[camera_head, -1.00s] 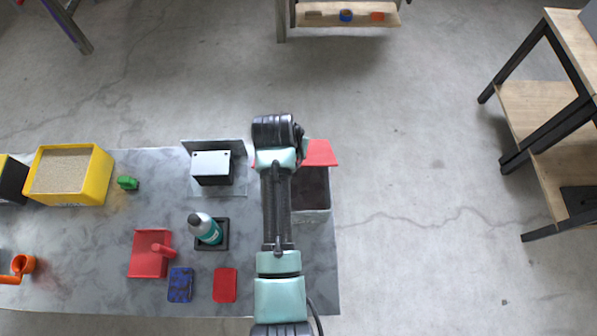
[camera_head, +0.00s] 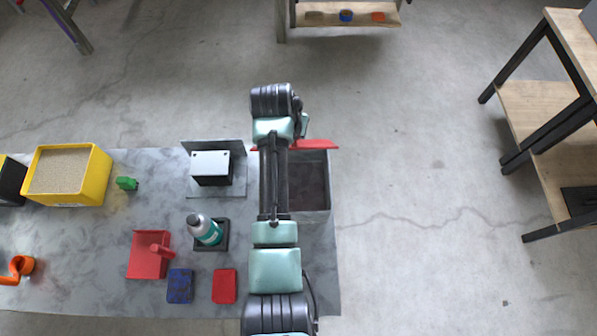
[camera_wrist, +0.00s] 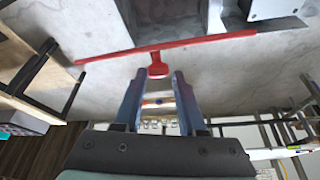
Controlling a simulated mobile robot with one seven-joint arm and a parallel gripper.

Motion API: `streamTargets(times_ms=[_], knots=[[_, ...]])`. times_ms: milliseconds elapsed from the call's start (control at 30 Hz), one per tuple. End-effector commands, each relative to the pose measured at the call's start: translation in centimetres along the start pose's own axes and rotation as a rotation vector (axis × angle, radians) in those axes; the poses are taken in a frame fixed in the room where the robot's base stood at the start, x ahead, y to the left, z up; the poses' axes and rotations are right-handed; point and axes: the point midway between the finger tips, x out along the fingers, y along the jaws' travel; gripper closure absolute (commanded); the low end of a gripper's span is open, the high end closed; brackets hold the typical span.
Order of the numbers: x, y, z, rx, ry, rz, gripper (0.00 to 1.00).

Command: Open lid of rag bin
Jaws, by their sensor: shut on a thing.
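The rag bin (camera_head: 322,215) is a grey open-topped box at the right end of the table, partly hidden behind my arm. Its dark inside shows. Its red lid (camera_head: 318,144) stands at the far rim and looks thin, nearly edge-on. In the wrist view the lid (camera_wrist: 205,41) is a thin red strip with a small red handle (camera_wrist: 157,67) projecting from it. My gripper (camera_wrist: 160,75) is shut on this handle, one finger on each side. In the head view my gripper is hidden by my arm.
A bottle (camera_head: 207,231) in a black holder, a red dustpan (camera_head: 146,262), a blue pad (camera_head: 180,286) and a red pad (camera_head: 224,286) lie left of my arm. A bracketed white-topped block (camera_head: 211,166) stands beside the bin.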

Motion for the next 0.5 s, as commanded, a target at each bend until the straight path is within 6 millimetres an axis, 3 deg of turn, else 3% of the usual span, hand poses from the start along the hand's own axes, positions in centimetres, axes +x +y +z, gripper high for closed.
streamTargets(times_ms=[33, 500], knots=[[0.0, -0.8, -0.2, -0.007, 0.003, -0.014, 0.77], [0.5, -1.8, -3.2, -0.008, 0.001, -0.013, 0.75]])
